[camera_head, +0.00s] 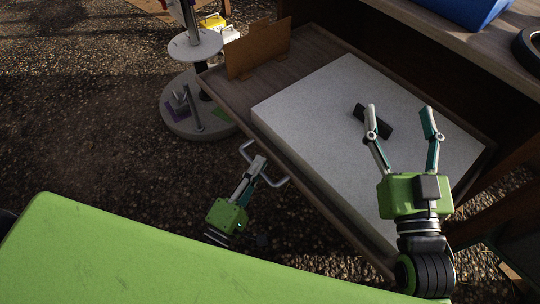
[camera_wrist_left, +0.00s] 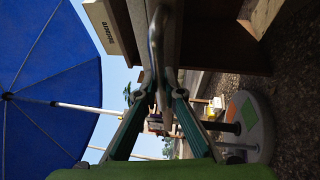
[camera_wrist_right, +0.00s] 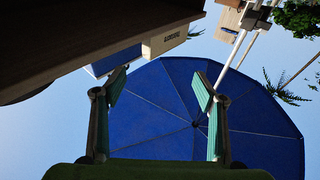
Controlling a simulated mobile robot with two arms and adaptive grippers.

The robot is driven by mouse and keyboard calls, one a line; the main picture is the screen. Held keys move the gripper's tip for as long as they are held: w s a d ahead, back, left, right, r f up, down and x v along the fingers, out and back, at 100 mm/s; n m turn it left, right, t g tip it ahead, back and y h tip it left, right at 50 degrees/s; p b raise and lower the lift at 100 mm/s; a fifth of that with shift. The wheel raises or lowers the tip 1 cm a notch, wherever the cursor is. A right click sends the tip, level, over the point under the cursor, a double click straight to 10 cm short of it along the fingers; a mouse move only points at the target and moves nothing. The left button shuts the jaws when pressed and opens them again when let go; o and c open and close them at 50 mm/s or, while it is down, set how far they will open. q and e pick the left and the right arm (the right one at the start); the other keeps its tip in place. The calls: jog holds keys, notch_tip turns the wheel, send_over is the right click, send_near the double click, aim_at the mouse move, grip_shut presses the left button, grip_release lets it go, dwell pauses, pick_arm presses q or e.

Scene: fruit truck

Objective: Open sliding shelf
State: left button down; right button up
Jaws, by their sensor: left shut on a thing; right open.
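The sliding shelf (camera_head: 222,85) stands pulled out from the wooden cabinet, a brown tray with a pale speckled board on it. Its metal handle (camera_head: 282,182) is on the front edge, and also shows in the left wrist view (camera_wrist_left: 157,42). My left gripper (camera_head: 257,168) is shut on this handle, with its fingers around the bar. It shows in the left wrist view with the bar between its fingertips (camera_wrist_left: 160,95). My right gripper (camera_head: 400,110) is open and empty, in front of the shelf in the picture. Its spread fingers show in the right wrist view (camera_wrist_right: 160,85).
A dark block (camera_head: 372,121) lies on the board, and a cardboard piece (camera_head: 258,48) stands at the shelf's far left. A round grey stand base (camera_head: 185,118) is on the gravel left of the shelf. A blue umbrella (camera_wrist_right: 200,115) is overhead.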

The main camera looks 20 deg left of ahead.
pick_arm(q)
jog(key=shift+s+a+f, duration=0.1)
jog(key=shift+s+a, duration=0.25)
jog(key=shift+s, duration=0.2)
jog(key=shift+s+a, duration=0.3)
jog(key=shift+s, duration=0.2)
pick_arm(e)
jog(key=shift+w+d+f+g, duration=0.1)
jog(key=shift+f+g, duration=0.4)
jog(key=shift+f, duration=0.45)
pick_arm(q)
jog(key=c, duration=2.1)
grip_release()
jog(key=shift+c, duration=0.2)
jog(key=v, duration=1.2)
jog(key=shift+a, duration=0.1)
